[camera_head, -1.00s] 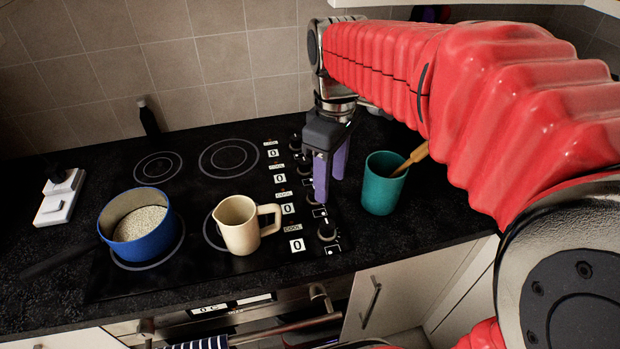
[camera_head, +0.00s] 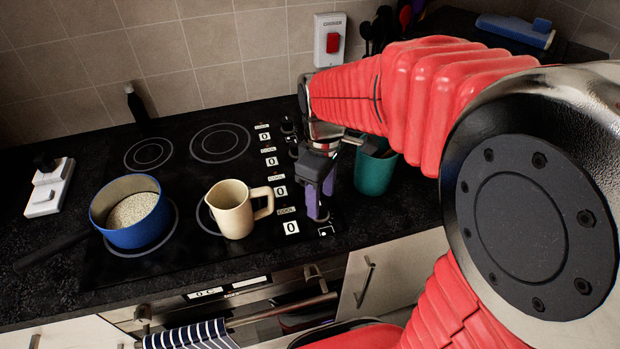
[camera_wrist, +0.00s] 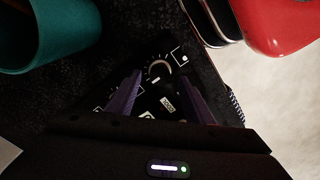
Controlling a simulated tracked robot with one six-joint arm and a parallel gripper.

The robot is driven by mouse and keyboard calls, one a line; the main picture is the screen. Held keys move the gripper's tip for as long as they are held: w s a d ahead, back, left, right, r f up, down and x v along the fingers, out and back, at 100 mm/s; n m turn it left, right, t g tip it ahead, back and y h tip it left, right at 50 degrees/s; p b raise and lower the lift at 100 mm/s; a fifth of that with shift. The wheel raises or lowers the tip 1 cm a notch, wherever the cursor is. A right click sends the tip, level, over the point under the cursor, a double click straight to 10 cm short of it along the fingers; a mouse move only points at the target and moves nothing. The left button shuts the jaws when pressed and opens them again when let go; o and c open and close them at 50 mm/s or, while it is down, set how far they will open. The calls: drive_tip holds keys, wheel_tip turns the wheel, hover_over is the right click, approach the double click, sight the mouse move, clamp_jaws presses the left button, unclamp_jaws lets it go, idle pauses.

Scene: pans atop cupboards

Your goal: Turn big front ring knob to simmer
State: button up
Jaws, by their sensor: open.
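The black hob (camera_head: 200,255) has a column of knobs along its right edge, beside displays reading 0. My gripper (camera_head: 318,207) points down over the front end of that column. Its purple fingers are open and cover the front knob in the head view. In the wrist view, a round knob (camera_wrist: 158,69) with a marked dial around it shows between and just beyond the fingertips (camera_wrist: 160,88). I cannot tell whether the fingers touch it. The large front-left ring (camera_head: 165,243) is partly under a blue pan (camera_head: 135,222) of grains.
A beige mug (camera_head: 232,212) stands on the front-right ring. A teal pot (camera_head: 374,172) stands close to the right of my gripper and also shows in the wrist view (camera_wrist: 45,35). A striped towel (camera_head: 195,335) hangs below the counter.

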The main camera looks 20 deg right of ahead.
drive_tip(key=shift+f, duration=1.3)
